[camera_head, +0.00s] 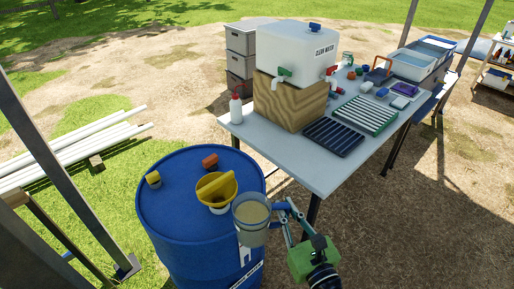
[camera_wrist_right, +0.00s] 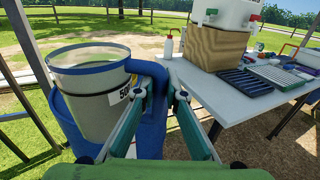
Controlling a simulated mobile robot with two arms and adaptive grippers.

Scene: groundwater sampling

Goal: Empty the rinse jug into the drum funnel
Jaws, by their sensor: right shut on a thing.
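The rinse jug (camera_head: 251,231) is a see-through beaker with murky beige liquid in it, and it looks about upright. My right gripper (camera_head: 281,212) is shut on its blue handle (camera_wrist_right: 151,76). The jug (camera_wrist_right: 95,105) fills the left of the right wrist view. The yellow funnel (camera_head: 215,185) sits on top of the blue drum (camera_head: 165,215), just left of and behind the jug in the head view. The jug hides part of the drum's right side and rim. My left gripper is out of view.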

